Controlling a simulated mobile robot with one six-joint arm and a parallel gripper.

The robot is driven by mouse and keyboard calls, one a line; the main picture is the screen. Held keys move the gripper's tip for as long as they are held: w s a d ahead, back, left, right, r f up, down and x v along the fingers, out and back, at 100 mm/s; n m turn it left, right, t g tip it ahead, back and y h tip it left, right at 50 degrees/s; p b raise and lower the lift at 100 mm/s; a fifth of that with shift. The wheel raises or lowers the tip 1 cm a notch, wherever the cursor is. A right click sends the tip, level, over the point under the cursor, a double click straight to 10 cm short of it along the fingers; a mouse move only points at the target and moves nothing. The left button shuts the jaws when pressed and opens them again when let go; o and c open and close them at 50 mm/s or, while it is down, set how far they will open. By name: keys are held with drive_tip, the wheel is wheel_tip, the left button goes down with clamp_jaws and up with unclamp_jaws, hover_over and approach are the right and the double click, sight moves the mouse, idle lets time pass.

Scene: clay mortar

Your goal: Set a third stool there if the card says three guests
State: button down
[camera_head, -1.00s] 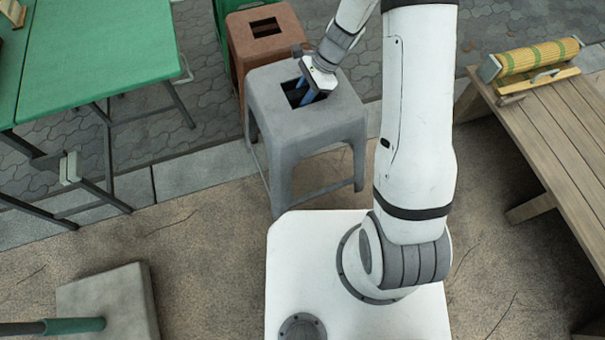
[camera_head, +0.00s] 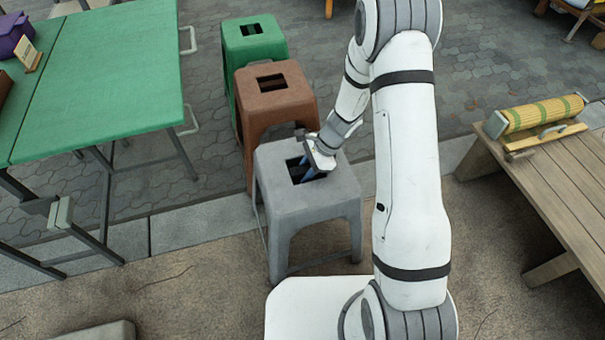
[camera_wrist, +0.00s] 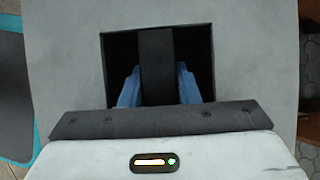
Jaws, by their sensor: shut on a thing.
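The grey stool (camera_head: 285,210) stands upright in front of a brown stool (camera_head: 288,105), with a green stool (camera_head: 265,45) behind that. The seat of the grey stool has a square hole crossed by a bar. My gripper (camera_head: 309,173) reaches down into this hole, shut on the bar. In the wrist view, blue fingers (camera_wrist: 158,88) sit on either side of the dark bar (camera_wrist: 156,60). Whether the grey stool's feet touch the ground is hard to tell. A small card (camera_head: 30,58) stands on the green table (camera_head: 125,75); its writing is too small to read.
The green table's legs stand left of the stools. A purple box (camera_head: 10,35) is on the table. A slatted wooden table (camera_head: 560,175) with a rolled yellow-green mat (camera_head: 540,115) is at the right. Open paving lies behind the stools.

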drive_tip(key=shift+f, duration=0.1)
drive_tip(key=c, duration=1.1)
unclamp_jaws()
drive_tip(key=p+v, duration=0.5)
drive_tip(key=v, duration=0.7)
drive_tip(key=shift+s, duration=0.1)
drive_tip(key=s+d+r+n+t+h, duration=0.1)
drive_tip(key=s+d+r+n+h, duration=0.1)
drive_tip(key=s+r+n, duration=0.3)
drive_tip(key=s+d+r+n+t+h, duration=0.1)
drive_tip(key=s+d+r+n+h, duration=0.1)
drive_tip(key=s+r+n, duration=0.3)
drive_tip(key=s+d+r+n+t+h, duration=0.1)
drive_tip(key=s+d+r+n, duration=0.2)
drive_tip(key=s+r, duration=0.7)
drive_tip(key=shift+s+d+r+n+h, duration=0.1)
drive_tip(key=shift+d+r+n+h, duration=0.1)
drive_tip(key=shift+r+n, duration=0.3)
drive_tip(key=shift+s+d+r+n+h, duration=0.1)
drive_tip(key=shift+s+r+n+h, duration=0.1)
drive_tip(key=shift+r+n, duration=0.25)
